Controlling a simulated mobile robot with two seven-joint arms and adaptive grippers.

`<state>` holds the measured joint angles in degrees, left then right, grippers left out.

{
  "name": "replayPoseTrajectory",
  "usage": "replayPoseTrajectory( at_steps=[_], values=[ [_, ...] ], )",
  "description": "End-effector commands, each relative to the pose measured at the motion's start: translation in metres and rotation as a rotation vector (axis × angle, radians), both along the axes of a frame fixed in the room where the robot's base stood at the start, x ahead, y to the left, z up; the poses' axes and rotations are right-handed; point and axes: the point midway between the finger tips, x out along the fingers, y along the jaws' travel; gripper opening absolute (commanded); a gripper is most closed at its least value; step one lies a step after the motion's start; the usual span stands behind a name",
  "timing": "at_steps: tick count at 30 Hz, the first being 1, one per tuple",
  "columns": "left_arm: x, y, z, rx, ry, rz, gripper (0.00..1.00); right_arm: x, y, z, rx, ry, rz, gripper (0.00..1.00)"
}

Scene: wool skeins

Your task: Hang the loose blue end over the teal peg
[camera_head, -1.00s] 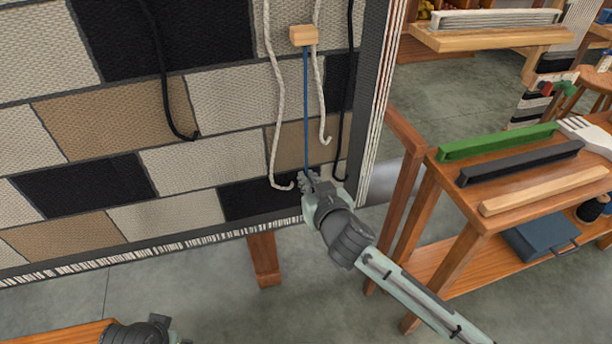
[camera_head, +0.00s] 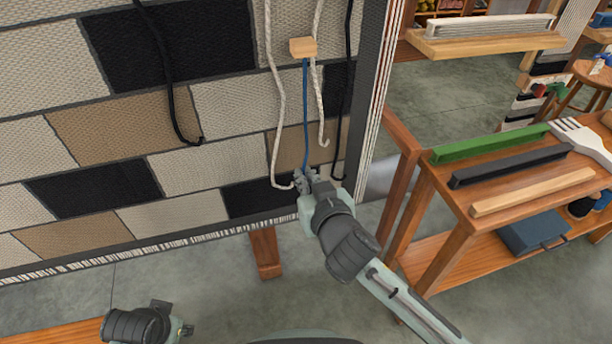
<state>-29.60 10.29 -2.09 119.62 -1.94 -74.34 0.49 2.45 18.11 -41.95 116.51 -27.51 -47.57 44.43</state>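The blue strand (camera_head: 305,105) hangs from a small wooden block (camera_head: 303,47) in front of the patterned woven wall piece. Its lower end runs into the fingers of my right gripper (camera_head: 306,181), which looks shut on it near the panel's lower edge. The strand bows slightly just above the fingers. The fingers are small and partly hidden by the hand. My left gripper (camera_head: 184,329) shows only in part at the bottom left, away from the strand, and its finger opening is unclear. I see no teal peg in this view.
White cords (camera_head: 277,110) and black cords (camera_head: 167,80) hang close around the blue strand. A wooden cart (camera_head: 478,215) at right carries green, black and pale bars and a white comb. Open floor lies below the woven piece (camera_head: 110,135).

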Motion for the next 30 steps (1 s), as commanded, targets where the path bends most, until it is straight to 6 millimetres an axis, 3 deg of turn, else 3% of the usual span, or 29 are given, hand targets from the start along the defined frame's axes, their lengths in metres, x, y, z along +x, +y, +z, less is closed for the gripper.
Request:
replayPoseTrajectory(
  at_steps=[10,30],
  values=[
    [0.0,0.0,0.0,0.0,0.0,0.0,0.4,0.0,0.001,0.008,0.003,-0.001,-0.001,0.0],
    [0.0,0.0,0.0,0.0,0.0,0.0,0.4,-0.005,0.011,0.088,0.004,-0.002,0.0,0.0]
  ],
)
